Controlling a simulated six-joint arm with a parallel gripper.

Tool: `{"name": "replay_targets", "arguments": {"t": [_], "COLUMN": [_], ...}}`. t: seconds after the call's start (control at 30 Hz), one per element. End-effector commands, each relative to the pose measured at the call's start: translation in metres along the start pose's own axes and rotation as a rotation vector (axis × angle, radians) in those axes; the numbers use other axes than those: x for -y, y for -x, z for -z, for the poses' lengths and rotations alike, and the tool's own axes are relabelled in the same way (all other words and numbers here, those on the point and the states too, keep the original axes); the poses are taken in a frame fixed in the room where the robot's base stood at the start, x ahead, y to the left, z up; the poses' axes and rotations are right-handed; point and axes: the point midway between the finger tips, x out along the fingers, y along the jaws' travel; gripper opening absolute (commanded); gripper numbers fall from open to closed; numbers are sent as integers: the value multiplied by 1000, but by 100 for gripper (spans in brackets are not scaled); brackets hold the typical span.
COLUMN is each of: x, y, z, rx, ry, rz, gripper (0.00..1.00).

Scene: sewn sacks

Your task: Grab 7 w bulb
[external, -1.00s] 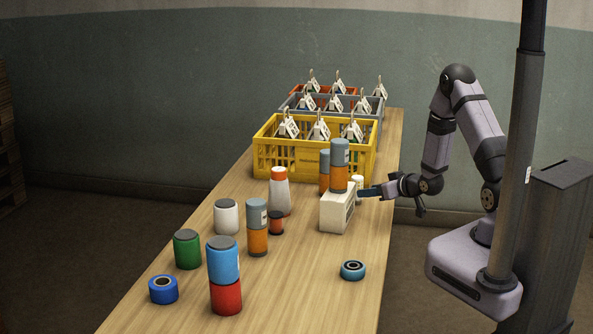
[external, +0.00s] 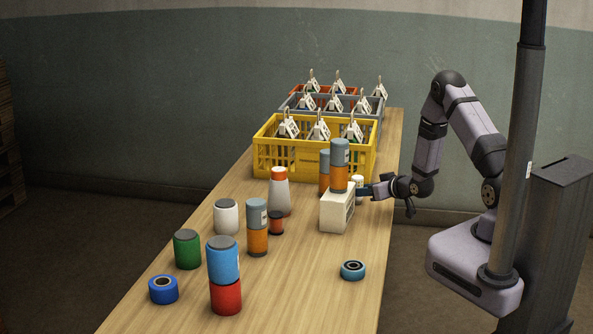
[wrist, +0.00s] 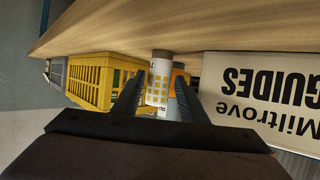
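My gripper (external: 364,192) reaches in low from the right, beside the box. In the wrist view my gripper (wrist: 157,93) is open, with the cylinder between its two dark fingers, and a gap seems to remain on each side. Whether either finger touches it is unclear.
A white box (external: 337,210), marked "Miltrove GUIDES", stands close beside my gripper with an orange-grey canister (external: 339,165) on top. A yellow crate (external: 310,160) is just behind. Several canisters and a blue roll (external: 163,289) stand left. The table's front right is mostly clear.

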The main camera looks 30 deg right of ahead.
Motion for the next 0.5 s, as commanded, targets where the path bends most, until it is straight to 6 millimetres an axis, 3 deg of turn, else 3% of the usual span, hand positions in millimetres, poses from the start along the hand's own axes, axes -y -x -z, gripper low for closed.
{"name": "replay_targets", "arguments": {"t": [0.23, 0.5], "x": [0, 0], "y": [-26, -35], "z": [2, 1], "rx": [0, 0], "ry": [1, 0], "rz": [2, 1], "gripper": [39, 39]}}
